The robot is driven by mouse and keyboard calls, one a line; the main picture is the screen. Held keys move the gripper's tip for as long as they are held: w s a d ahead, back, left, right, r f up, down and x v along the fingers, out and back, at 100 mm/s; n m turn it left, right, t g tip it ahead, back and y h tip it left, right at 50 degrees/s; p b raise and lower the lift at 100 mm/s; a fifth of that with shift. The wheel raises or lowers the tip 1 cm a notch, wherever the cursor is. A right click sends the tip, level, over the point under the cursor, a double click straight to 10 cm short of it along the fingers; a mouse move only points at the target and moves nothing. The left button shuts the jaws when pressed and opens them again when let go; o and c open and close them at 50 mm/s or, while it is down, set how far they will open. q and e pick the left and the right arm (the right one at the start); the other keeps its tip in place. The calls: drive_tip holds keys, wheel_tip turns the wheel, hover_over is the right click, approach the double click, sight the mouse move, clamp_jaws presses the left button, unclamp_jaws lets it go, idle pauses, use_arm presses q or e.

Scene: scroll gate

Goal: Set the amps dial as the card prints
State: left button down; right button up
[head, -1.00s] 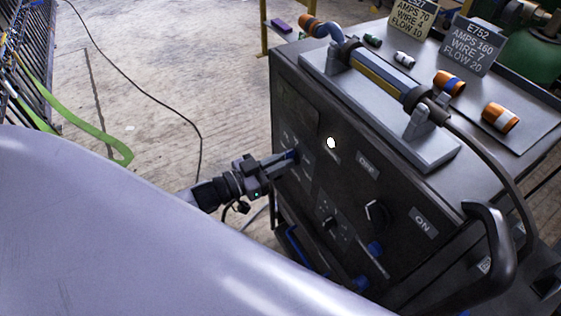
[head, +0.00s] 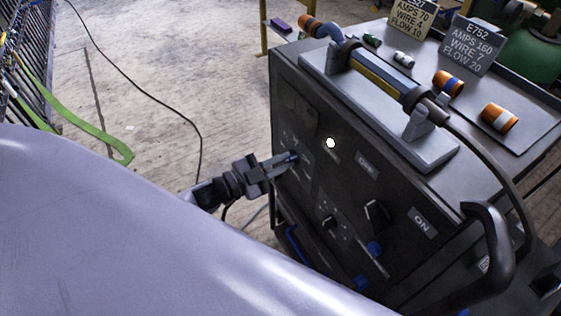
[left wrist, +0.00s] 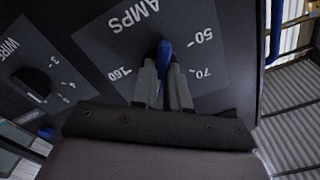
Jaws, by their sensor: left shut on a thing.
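The amps dial's blue knob (left wrist: 165,52) shows in the left wrist view on the plate lettered AMPS, with marks 50, 70 and 160 around it. My left gripper (left wrist: 164,78) is shut on this knob, and its fingers hide part of it. In the head view my left gripper (head: 289,159) reaches the dark panel of the machine (head: 330,180) from the left. The exact dial setting cannot be told. One card (head: 468,46) on top reads E752, AMPS 160, WIRE 7, FLOW 20. Another card (head: 411,17) reads AMPS 70, WIRE 4, FLOW 10. My right gripper is not in view.
The wire dial (left wrist: 35,88) sits beside the amps plate. A lit white lamp (head: 330,143), a black switch (head: 376,213) by the ON label and a smaller knob (head: 328,222) share the panel.

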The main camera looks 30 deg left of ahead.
use_arm(q)
drive_tip(key=shift+m, duration=1.2)
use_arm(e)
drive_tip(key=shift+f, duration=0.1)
use_arm(q)
drive_tip(key=c, duration=1.1)
unclamp_jaws()
drive_tip(key=shift+s, duration=0.1)
drive_tip(key=shift+v, duration=3.5)
